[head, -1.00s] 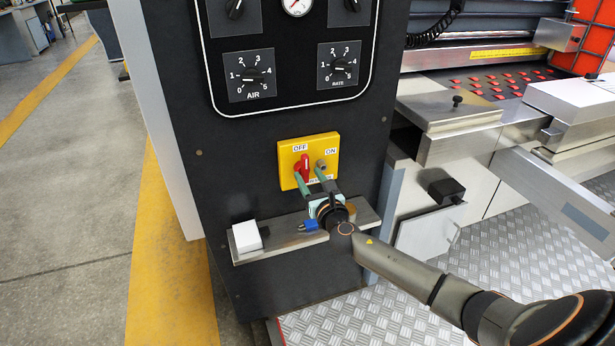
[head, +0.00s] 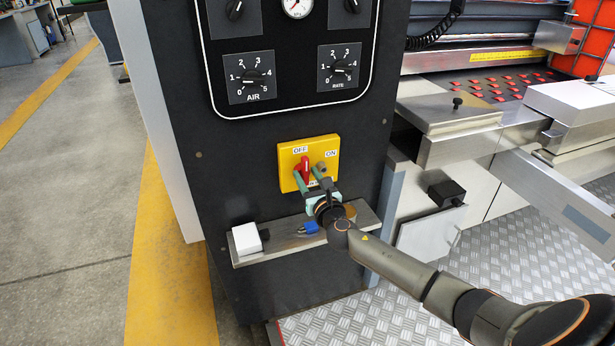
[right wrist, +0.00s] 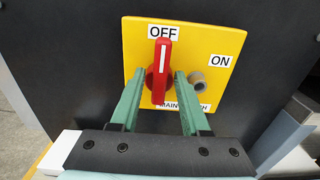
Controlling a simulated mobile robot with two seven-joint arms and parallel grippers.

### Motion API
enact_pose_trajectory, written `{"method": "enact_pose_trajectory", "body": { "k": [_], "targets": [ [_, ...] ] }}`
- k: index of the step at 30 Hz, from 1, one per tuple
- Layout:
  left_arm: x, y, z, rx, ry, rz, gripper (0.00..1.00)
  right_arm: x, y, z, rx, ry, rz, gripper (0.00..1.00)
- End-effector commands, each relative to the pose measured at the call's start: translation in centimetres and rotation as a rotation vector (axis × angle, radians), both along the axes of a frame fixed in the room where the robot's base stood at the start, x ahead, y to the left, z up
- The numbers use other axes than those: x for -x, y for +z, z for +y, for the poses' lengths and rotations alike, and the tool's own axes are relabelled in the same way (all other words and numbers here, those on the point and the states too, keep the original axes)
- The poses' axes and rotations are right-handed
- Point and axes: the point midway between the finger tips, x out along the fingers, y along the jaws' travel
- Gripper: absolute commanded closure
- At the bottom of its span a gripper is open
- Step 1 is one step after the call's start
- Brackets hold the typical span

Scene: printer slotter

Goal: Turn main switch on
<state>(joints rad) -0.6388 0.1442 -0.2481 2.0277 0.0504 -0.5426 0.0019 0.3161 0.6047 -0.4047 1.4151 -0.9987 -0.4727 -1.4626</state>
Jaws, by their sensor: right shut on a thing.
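The main switch is a yellow plate (head: 326,150) on the dark panel, with a red handle (head: 305,166) in its middle. In the right wrist view the handle (right wrist: 160,72) stands nearly upright, its white line pointing up at the OFF label (right wrist: 163,33). The ON label (right wrist: 220,61) is at the upper right of the plate. My right gripper (right wrist: 160,82) is shut on the red handle, one green finger on each side of its lower part. The fingers partly cover the lettering at the plate's bottom. My left gripper is not in view.
A grey round stud (right wrist: 197,82) sits close to the right finger. Below the switch, a metal ledge (head: 285,241) carries a white block (head: 247,238) and a small blue item (head: 309,227). The AIR dial (head: 252,76) and RATE dial (head: 341,69) are above.

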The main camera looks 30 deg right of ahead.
Motion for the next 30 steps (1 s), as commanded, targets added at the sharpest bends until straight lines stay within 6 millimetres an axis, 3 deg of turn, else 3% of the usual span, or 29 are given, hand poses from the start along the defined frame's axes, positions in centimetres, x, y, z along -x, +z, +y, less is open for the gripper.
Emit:
{"method": "enact_pose_trajectory", "body": {
  "k": [14, 30],
  "targets": [
    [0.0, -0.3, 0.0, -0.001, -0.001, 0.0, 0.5, 0.1, -0.2, -0.1, -0.077, 0.0, -0.017, 1.0],
    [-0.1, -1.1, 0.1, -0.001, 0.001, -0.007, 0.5, 0.2, -0.4, -0.6, -0.525, -0.001, -0.125, 1.0]
  ]
}}
